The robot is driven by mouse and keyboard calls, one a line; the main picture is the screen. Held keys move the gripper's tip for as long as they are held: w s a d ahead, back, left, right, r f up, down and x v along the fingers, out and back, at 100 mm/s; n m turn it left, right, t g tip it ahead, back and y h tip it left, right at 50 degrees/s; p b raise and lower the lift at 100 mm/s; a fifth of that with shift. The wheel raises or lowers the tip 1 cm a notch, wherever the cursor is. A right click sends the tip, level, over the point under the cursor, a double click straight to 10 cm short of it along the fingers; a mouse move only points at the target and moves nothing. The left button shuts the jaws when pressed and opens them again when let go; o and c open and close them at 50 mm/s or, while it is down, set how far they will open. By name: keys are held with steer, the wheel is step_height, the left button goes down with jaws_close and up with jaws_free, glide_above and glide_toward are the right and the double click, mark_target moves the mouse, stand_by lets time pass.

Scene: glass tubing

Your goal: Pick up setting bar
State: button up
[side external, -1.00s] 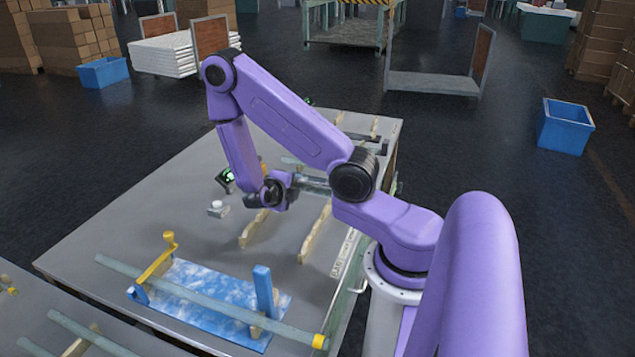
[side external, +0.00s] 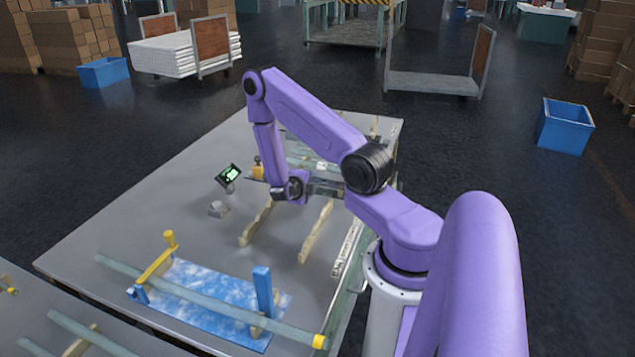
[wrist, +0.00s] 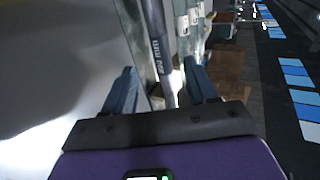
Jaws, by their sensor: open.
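A grey bar with "MM" lettering (wrist: 158,45), which looks like the setting bar, runs lengthwise between my fingers in the wrist view. My gripper (wrist: 162,78) is open, with one blue-grey finger on each side of the bar; I cannot tell whether either touches it. In the side view my gripper (side external: 328,188) is low over the right part of the bench, partly hidden by my arm. I cannot make out the bar there.
The grey bench (side external: 130,215) holds two wooden rails (side external: 316,232), a small green-lit display (side external: 229,174) and a blue cradle (side external: 205,285). A long glass tube (side external: 215,302) lies across the cradle. The bench's left part is clear.

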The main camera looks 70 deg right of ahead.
mark_target(316, 181)
steer(key=shift+s+x, duration=0.2)
steer(key=shift+x, duration=2.35)
steer(key=shift+d+r, duration=0.1)
steer(key=shift+r, duration=0.05)
jaws_close()
